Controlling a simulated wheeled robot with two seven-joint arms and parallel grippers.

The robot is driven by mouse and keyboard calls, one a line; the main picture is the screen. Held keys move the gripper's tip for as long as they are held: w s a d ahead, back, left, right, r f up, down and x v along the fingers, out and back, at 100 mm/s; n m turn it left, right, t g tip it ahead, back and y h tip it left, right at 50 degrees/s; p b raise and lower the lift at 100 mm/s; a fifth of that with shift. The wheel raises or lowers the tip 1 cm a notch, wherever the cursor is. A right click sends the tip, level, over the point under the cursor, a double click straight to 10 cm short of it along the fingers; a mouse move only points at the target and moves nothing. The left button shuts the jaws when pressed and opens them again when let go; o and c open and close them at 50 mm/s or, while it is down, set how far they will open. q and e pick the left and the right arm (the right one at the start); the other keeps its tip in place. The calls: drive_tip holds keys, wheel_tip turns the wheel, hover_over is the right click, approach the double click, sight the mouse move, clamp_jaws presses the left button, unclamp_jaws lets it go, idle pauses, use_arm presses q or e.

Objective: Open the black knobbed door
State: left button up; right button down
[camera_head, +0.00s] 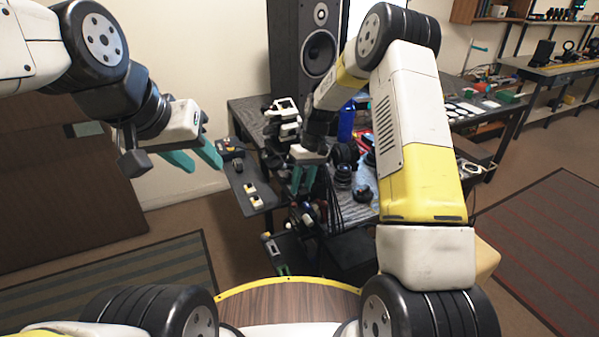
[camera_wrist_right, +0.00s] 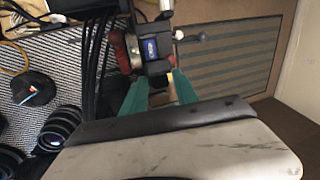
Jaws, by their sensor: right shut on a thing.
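My right gripper (camera_head: 303,178) points down at the front edge of the cluttered table. In the right wrist view, its teal fingers (camera_wrist_right: 160,88) close around a small dark part below a black fitting with a blue label (camera_wrist_right: 151,48). Red parts flank that fitting. A black box-like unit (camera_head: 290,252) lies low under the gripper in the head view. Which surface is the black knobbed door I cannot tell; the gripper and cables hide much of this area. My left gripper (camera_head: 195,157) is open and empty, in the air left of the table.
A narrow dark shelf (camera_head: 236,178) with small parts stands left of the table. Black cables (camera_wrist_right: 95,50) hang close beside the right gripper. Lens parts (camera_head: 362,193) crowd the tabletop. A tall speaker (camera_head: 290,50) stands behind. The floor at left is clear, with a striped mat (camera_head: 150,275).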

drive_tip(key=shift+w+a+f+g+h, duration=0.3)
drive_tip(key=shift+w+g+h, duration=0.2)
drive_tip(key=shift+g, duration=0.5)
drive_tip(key=shift+w+a+f+g+h, duration=0.2)
drive_tip(key=shift+w+g+h, duration=0.3)
drive_tip(key=shift+g, duration=0.5)
drive_tip(key=shift+w+m, duration=0.1)
drive_tip(key=shift+m, duration=0.2)
drive_tip(key=c, duration=1.2)
unclamp_jaws()
drive_tip(key=shift+c, duration=0.2)
drive_tip(key=v, duration=0.7)
drive_tip(key=shift+w+r, duration=0.2)
drive_tip(key=shift+r, duration=0.1)
drive_tip(key=shift+d+r, duration=0.1)
drive_tip(key=shift+d, duration=0.05)
